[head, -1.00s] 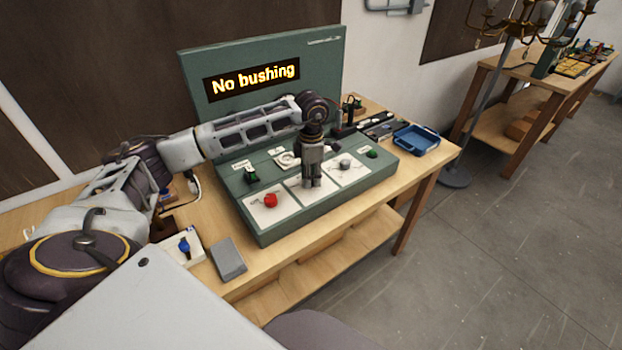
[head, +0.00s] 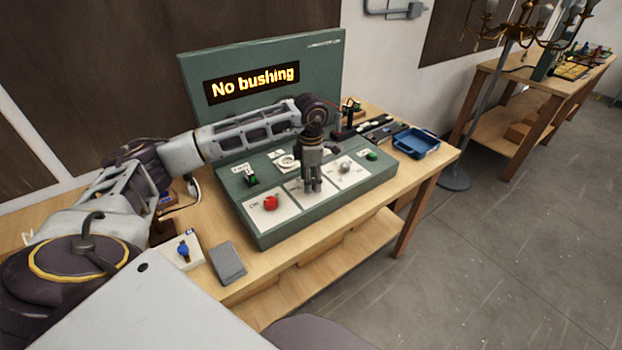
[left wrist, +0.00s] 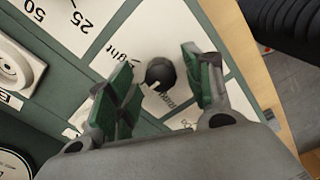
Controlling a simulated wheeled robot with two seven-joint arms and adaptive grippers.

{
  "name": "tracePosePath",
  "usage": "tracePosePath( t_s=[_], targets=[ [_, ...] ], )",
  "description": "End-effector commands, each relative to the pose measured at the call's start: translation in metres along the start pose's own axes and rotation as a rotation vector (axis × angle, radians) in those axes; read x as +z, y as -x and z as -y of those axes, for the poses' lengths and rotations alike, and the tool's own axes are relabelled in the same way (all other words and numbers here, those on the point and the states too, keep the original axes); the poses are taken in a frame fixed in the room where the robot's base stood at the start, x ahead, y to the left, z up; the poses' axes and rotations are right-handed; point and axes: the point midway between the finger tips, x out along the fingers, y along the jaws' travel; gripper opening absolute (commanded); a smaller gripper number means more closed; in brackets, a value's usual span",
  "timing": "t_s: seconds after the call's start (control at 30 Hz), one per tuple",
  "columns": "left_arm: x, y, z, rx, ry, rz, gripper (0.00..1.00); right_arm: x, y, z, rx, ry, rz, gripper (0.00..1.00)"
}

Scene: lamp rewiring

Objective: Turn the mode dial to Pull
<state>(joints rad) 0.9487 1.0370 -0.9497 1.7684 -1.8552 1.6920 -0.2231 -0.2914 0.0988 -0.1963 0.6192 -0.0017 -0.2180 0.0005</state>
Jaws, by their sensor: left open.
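The mode dial (left wrist: 161,73) is a small dark round knob with a white pointer mark on a white panel. In the left wrist view it sits between the two green-padded fingers of my left gripper, with a visible gap on both sides. Printed words around it are partly cut off or blurred, so I cannot read its setting. In the head view my left gripper (head: 313,187) points down over the middle white panel of the green console (head: 262,228), hiding the dial. The gripper is open. My right gripper is not in view.
The console also carries a red knob (head: 270,203), a silver knob (head: 345,166), a green button (head: 372,155) and a lit display (head: 254,82) reading "No bushing". A blue tray (head: 416,142) is to the right. A grey box (head: 227,262) lies in front on the wooden table.

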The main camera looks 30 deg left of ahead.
Motion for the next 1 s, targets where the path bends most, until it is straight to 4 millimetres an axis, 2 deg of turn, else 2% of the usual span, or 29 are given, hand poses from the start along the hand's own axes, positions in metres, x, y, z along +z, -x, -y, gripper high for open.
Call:
tracePosePath(
  t_s=[0.17,0.37,1.0],
  targets=[
    [0.0,0.004,0.0,0.0,0.0,0.0,0.51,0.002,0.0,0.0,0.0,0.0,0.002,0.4],
    [0.0,0.019,0.0,0.0,0.0,0.001,0.51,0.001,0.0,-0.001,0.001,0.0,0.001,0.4],
    [0.001,0.106,0.0,0.001,0.0,0.002,0.51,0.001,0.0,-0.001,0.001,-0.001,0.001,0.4]
  ],
)
